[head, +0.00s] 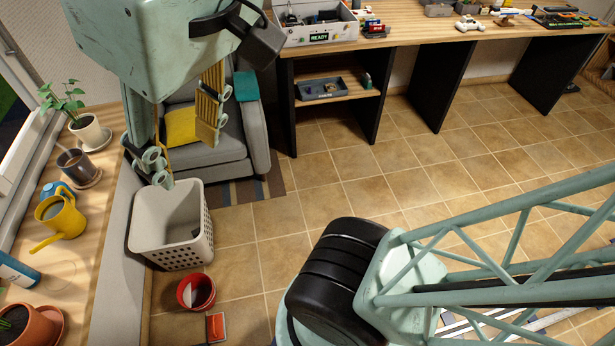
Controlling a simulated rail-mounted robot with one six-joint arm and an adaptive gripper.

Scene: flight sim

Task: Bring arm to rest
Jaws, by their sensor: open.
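My gripper (185,160) hangs at the upper left, below a mint-green block of my arm. Its fingers are spread apart and I see nothing held between them. In the picture the fingertips show in front of the grey armchair (232,125) and just above the white laundry basket (172,240). I cannot tell the exact gap to either. More of my arm, a mint lattice with a black joint, crosses the lower right.
A wooden sill (85,265) on the left bears potted plants, a mug and a yellow watering can (62,216). A red bucket (196,291) and a small red box (216,326) are on the floor. A workbench (400,42) stands at the back. The tiled floor in the middle is clear.

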